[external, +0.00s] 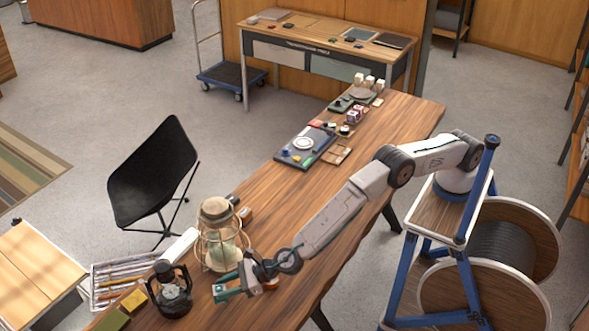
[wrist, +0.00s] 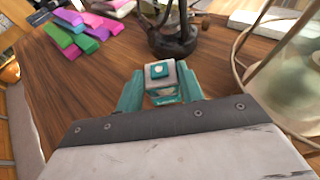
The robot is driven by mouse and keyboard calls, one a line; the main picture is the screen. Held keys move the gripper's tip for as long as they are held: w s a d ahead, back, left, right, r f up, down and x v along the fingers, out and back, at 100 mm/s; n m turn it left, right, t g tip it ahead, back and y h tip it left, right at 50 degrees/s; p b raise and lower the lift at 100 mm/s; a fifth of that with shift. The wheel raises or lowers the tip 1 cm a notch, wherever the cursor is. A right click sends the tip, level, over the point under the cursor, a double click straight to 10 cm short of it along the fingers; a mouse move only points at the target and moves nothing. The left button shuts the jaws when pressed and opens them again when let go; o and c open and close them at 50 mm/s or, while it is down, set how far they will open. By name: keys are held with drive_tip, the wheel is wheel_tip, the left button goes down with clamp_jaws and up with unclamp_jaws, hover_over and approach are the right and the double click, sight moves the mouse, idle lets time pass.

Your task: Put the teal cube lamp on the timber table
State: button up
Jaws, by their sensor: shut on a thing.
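The teal cube lamp (wrist: 161,75), a small block with a pale top and a teal square on it, sits between my gripper's teal fingers in the wrist view. My gripper (wrist: 160,92) is shut on it. In the external view my gripper (external: 232,287) is low over the near-left end of a long wood-topped table (external: 310,211). The lamp is hard to make out there, and I cannot tell whether it touches the tabletop. A wooden desk (external: 305,32) with drawers stands at the back. I cannot tell which of these is the timber table.
A caged lantern (external: 217,235) stands close behind my gripper, and a dark lantern (external: 170,290) stands to its left. Coloured blocks (wrist: 72,37) lie beyond in the wrist view. A board game (external: 305,146) lies farther along. The tabletop's middle is clear.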

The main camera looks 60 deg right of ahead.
drive_tip(key=s+d+r, duration=0.2)
drive_tip(key=s+d, duration=0.7)
drive_tip(key=d, duration=0.2)
drive_tip(key=w+d+r+m+t+h, duration=0.1)
drive_tip(key=w+d+m+h, duration=0.1)
drive_tip(key=w+d, duration=0.85)
drive_tip(key=w+d+r+m+t+h, duration=0.15)
drive_tip(key=w+d, duration=0.55)
drive_tip(key=d, duration=0.7)
drive_tip(key=w+d+r+m+t+h, duration=0.1)
drive_tip(key=w+d+r+m+h, duration=0.15)
drive_tip(key=w+d, duration=0.8)
drive_tip(key=s+d+m+h, duration=0.2)
drive_tip(key=d+m+h, duration=0.1)
drive_tip(key=d, duration=1.8)
drive_tip(key=s+d+m+h, duration=0.2)
drive_tip(key=d+m+h, duration=0.1)
drive_tip(key=d, duration=1.8)
drive_tip(key=shift+s+d+r+h, duration=0.15)
drive_tip(key=shift+d+h, duration=0.25)
drive_tip(key=shift+h, duration=0.5)
drive_tip(key=shift+r, duration=0.1)
